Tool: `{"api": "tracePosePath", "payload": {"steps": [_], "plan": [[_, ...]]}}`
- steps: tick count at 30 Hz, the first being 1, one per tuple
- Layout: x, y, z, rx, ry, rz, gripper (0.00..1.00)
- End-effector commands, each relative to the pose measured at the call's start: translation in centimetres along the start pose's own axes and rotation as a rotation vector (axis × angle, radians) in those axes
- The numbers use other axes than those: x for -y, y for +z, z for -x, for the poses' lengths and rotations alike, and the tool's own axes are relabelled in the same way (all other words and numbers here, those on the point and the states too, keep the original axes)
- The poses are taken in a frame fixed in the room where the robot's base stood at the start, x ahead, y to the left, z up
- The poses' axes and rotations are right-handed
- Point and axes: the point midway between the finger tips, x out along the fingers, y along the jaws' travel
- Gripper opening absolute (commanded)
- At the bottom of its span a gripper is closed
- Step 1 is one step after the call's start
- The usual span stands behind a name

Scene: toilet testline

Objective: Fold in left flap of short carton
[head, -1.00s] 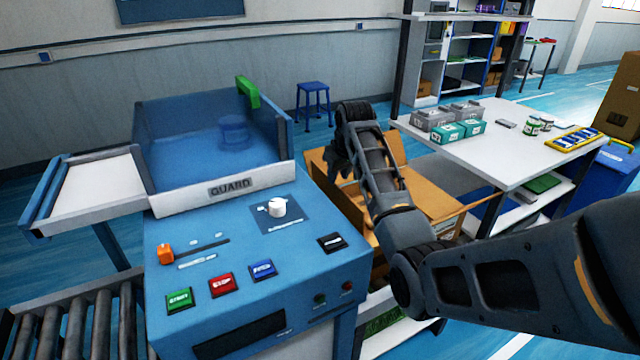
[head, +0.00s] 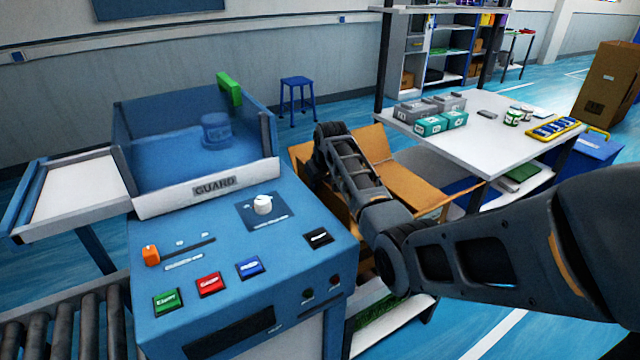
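The short carton is a brown open cardboard box between the blue machine and the white table. Its back flap (head: 374,143) stands up and its right flap (head: 418,183) spreads outward to the right. A left flap (head: 300,158) shows as a narrow strip beside my gripper. My arm crosses in front of the carton and hides much of its opening and front. My gripper (head: 317,180) points down at the carton's left side, close to the left flap. I cannot tell whether it touches the flap, and its fingers are too dark and hidden to read.
The blue machine (head: 210,275) with a guard and buttons stands close on the left. The white table (head: 500,145) to the right holds grey and teal boxes (head: 440,122) and cans. A taller brown carton (head: 606,85) and a blue bin (head: 588,150) are farther right.

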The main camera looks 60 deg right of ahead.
Motion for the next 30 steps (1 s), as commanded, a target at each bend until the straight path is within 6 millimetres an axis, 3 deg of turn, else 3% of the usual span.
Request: {"api": "tracePosePath", "payload": {"steps": [9, 30], "plan": [[0.00, 0.02, 0.01, 0.000, 0.000, 0.000, 0.00], [0.00, 0.03, 0.01, 0.001, 0.000, 0.000, 0.00]]}}
